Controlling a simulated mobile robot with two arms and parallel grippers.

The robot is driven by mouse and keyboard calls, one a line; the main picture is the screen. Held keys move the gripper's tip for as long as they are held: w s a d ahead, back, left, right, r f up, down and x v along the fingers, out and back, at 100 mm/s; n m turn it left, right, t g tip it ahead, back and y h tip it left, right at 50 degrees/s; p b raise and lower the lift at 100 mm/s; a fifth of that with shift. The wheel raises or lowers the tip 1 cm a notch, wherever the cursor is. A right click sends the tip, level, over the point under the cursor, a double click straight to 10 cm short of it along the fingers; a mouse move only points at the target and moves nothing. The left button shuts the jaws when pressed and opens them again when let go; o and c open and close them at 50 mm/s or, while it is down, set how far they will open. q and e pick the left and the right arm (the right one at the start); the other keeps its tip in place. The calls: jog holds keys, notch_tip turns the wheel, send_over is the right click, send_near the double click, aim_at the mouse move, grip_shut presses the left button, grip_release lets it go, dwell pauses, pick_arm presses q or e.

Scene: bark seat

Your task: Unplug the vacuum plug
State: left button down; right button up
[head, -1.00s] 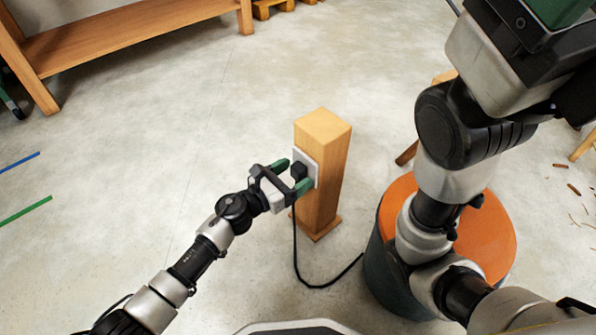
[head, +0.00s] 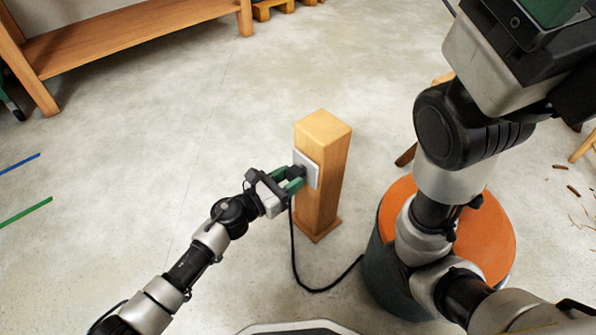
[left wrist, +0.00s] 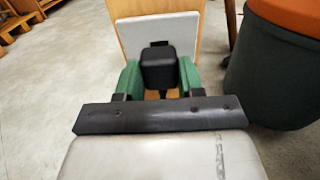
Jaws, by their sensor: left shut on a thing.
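My left gripper (head: 289,179) is shut on the black vacuum plug (left wrist: 160,70), with one green finger on each side of it. The plug is in front of a pale socket plate (head: 306,169) on the side of a wooden post (head: 321,190). In the left wrist view the plate (left wrist: 190,32) shows behind the plug, with a dark part between them. I cannot tell whether its prongs are still in the socket. A black cord (head: 297,262) hangs below the gripper to the floor.
A dark round bin with an orange top (head: 487,240) stands right of the post, close to the cord. A wooden bench (head: 130,35) is at the back left. The floor left of the post is open.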

pick_arm(q)
jog(key=shift+v, duration=2.95)
jog(key=shift+r+p, duration=0.1)
jog(key=shift+p, duration=0.2)
